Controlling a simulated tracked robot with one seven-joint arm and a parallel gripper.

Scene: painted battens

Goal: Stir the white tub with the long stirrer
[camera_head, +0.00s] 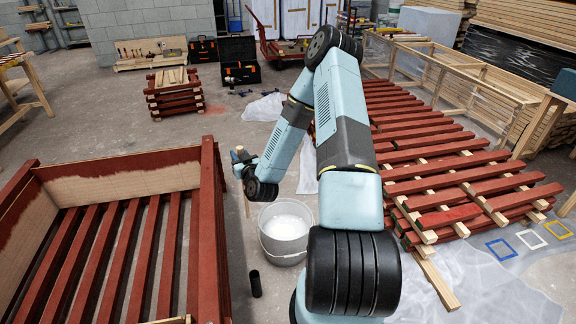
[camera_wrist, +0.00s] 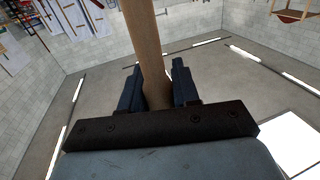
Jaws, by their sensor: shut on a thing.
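The white tub (camera_head: 265,248) stands upright on the floor at the picture's centre in the head view, with white contents showing inside its open top. My gripper (camera_head: 241,160) is in the air, up and left of the tub, partly hidden by my wrist. It is shut on the long stirrer (camera_head: 247,207), a pale wooden stick. The stirrer's lower part hangs to the left of the tub's rim and appears outside the tub. In the wrist view, the stirrer (camera_wrist: 146,40) runs up between the two dark fingers of my gripper (camera_wrist: 157,82). Its lower end is not in that view.
A red-brown slatted crate (camera_head: 208,220) stands close on the left. Red battens (camera_head: 440,160) lie on pale bearers at the right. A small dark cylinder (camera_head: 255,284) stands on the floor in front of the tub. Some bare floor lies between crate and tub.

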